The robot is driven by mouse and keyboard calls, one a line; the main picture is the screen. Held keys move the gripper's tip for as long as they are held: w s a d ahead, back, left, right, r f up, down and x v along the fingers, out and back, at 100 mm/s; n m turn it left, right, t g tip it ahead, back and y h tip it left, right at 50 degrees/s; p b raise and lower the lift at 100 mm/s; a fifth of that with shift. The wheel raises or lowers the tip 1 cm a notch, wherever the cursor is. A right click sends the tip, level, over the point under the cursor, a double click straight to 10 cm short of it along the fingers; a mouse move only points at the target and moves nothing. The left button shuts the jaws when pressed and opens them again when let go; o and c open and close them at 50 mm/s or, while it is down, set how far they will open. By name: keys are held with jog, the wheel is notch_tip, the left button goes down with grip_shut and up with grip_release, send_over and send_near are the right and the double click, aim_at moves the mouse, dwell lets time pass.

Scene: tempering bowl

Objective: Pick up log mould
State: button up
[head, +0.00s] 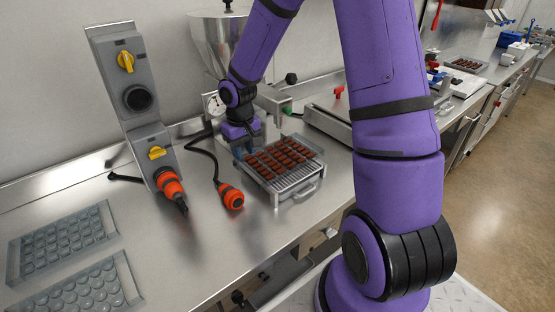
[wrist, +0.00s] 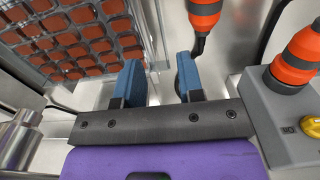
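A mould with rows of red-brown filled cavities (head: 279,157) rests on a grey ribbed rack (head: 300,187) on the steel counter. I take it to be the log mould. It also fills the upper left of the wrist view (wrist: 68,42). My gripper (head: 247,147) is at the mould's far left end in the head view, partly hidden by my arm. In the wrist view my gripper (wrist: 160,78) has its blue fingers apart with only bare counter between them. The left finger overlaps the mould's edge in that picture; I cannot tell if they touch.
A steel hopper machine (head: 215,35) stands behind my gripper. A grey switch box (head: 135,95) and orange plugs (head: 231,197) with a black cable are to the left. Two clear moulds (head: 62,240) lie at the lower left.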

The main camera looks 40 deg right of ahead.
aim_at(245, 172)
jog(key=shift+s+a+f, duration=0.1)
jog(key=shift+f, duration=1.9)
jog(key=shift+s+f, duration=0.1)
jog(key=shift+f, duration=1.9)
grip_shut()
